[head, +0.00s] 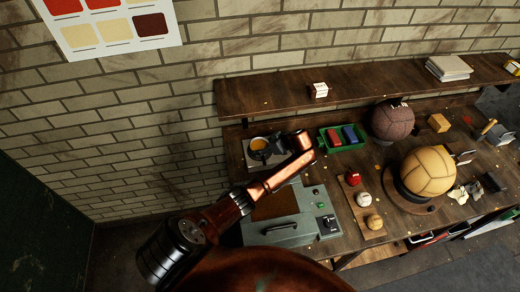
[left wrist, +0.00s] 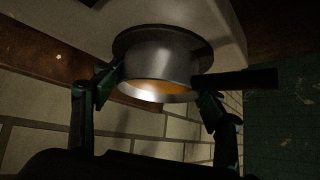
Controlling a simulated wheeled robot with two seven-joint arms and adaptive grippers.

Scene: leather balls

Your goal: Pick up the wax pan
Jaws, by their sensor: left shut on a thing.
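The wax pan (head: 259,144) is a small metal pan with orange wax inside, at the back left of the bench in the head view. In the left wrist view the pan (left wrist: 158,62) shows large, with its dark handle (left wrist: 240,79) pointing right. My left gripper (left wrist: 157,90) is shut on the pan, one finger on each side of its wall. A dark round plate on a pale heater (left wrist: 85,22) lies right against the pan's base; I cannot tell whether they touch. In the head view my left gripper (head: 279,147) is partly hidden by its arm. My right gripper is not in view.
A green tray (head: 360,147) with red and blue blocks stands right of the pan. A grey machine (head: 285,232) is in front. Leather balls (head: 428,172) and small balls on a board (head: 353,207) lie further right. A wooden shelf (head: 260,96) runs behind, along the brick wall.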

